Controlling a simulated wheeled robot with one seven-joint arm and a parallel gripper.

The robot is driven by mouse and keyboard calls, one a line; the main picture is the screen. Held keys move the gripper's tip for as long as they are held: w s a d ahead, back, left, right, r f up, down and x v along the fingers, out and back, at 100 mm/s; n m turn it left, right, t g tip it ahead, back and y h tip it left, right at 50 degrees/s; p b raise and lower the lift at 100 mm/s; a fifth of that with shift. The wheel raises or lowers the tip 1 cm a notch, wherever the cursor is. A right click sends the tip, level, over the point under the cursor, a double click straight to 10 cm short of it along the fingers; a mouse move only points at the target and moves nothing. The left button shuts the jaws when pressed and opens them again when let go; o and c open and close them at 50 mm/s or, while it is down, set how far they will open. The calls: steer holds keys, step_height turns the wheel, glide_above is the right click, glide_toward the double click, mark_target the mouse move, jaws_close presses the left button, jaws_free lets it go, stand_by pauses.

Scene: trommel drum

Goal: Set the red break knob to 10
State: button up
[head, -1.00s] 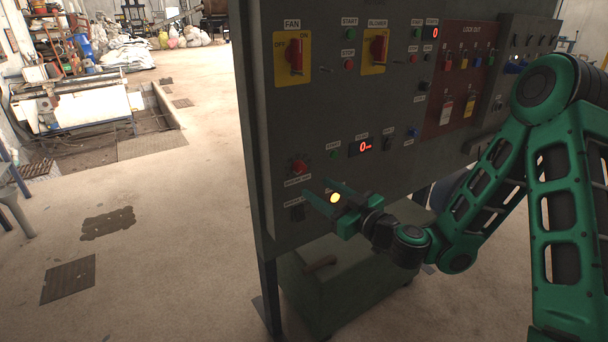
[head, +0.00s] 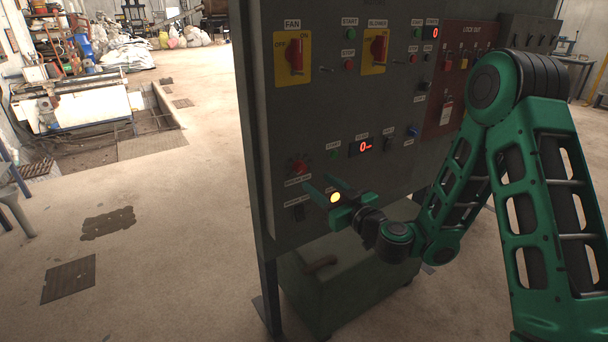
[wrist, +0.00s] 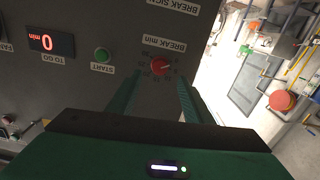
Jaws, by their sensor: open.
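The red break knob (head: 299,167) sits low on the left side of the grey control panel (head: 262,130). In the wrist view the knob (wrist: 160,66) has a ring of small numbers and a "BREAK min" label beside it; its setting is too small to read. My gripper (head: 321,188) is open and empty in front of the panel, just below and to the right of the knob in the head view. In the wrist view its two fingers (wrist: 155,88) point toward the knob, one on each side of its line, with the fingertips short of it.
A display (head: 361,147) reading 0 and a green start button (wrist: 102,55) are near the knob. A black switch (head: 298,213) is below it. FAN (head: 294,57) and BLOWER (head: 376,50) switches are above. A green cabinet (head: 335,285) stands beneath. Open floor lies left.

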mark_target(302, 171)
steer(key=shift+x, duration=4.1)
steer(key=shift+c, duration=0.7)
steer(key=c, duration=0.9)
steer(key=shift+a, duration=0.2)
steer(key=shift+d, duration=0.1)
